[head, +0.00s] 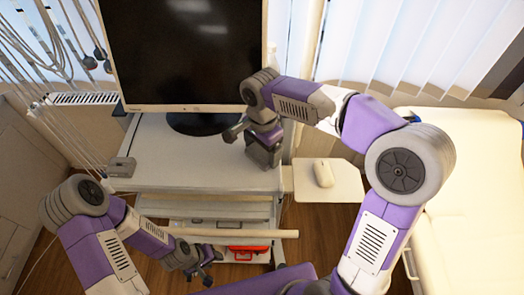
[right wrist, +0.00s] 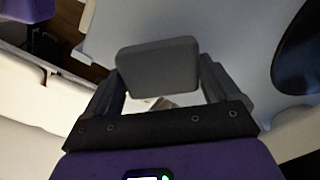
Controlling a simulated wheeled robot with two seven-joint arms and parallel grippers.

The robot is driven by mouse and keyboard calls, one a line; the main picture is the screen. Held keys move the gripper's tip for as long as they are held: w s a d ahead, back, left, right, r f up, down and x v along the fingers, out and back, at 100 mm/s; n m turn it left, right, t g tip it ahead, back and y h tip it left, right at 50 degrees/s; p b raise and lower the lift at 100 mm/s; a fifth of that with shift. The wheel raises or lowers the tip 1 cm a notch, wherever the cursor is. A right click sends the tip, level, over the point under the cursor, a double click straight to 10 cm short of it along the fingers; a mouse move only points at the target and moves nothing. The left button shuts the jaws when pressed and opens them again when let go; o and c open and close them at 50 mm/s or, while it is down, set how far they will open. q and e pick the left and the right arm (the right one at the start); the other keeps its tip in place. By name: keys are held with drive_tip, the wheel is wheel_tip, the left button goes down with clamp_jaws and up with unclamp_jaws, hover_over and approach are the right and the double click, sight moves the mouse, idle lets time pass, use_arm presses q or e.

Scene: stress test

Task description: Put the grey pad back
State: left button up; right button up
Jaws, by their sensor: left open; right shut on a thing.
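The grey pad (right wrist: 158,66) is a flat block with rounded corners, held between the fingers of my right gripper in the right wrist view. My right gripper (right wrist: 165,88) is shut on it; in the head view that gripper (head: 262,156) is low over the right part of the white desk (head: 190,158). At that size I cannot clearly separate the pad from the fingers in the head view, nor tell whether it touches the desk. My left gripper (head: 208,264) is open and empty, low in front of the desk.
A black monitor (head: 185,50) stands at the back of the desk. A small grey block (head: 121,167) lies at its left edge. A white mouse (head: 323,174) lies on a side shelf (head: 345,182). A red case (head: 247,253) is below. The desk's middle is clear.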

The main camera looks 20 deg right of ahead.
sight(263, 152)
drive_tip(key=shift+s+f, duration=0.15)
drive_tip(key=shift+f, duration=0.3)
drive_tip(key=shift+s, duration=0.15)
drive_tip(key=shift+f, duration=0.1)
drive_tip(key=o, duration=0.7)
drive_tip(key=shift+c, duration=0.2)
drive_tip(key=shift+r, duration=0.25)
wheel_tip(263, 152, up, 12)
drive_tip(key=p, duration=0.1)
drive_tip(key=shift+f+p, duration=0.15)
drive_tip(key=shift+p, duration=0.15)
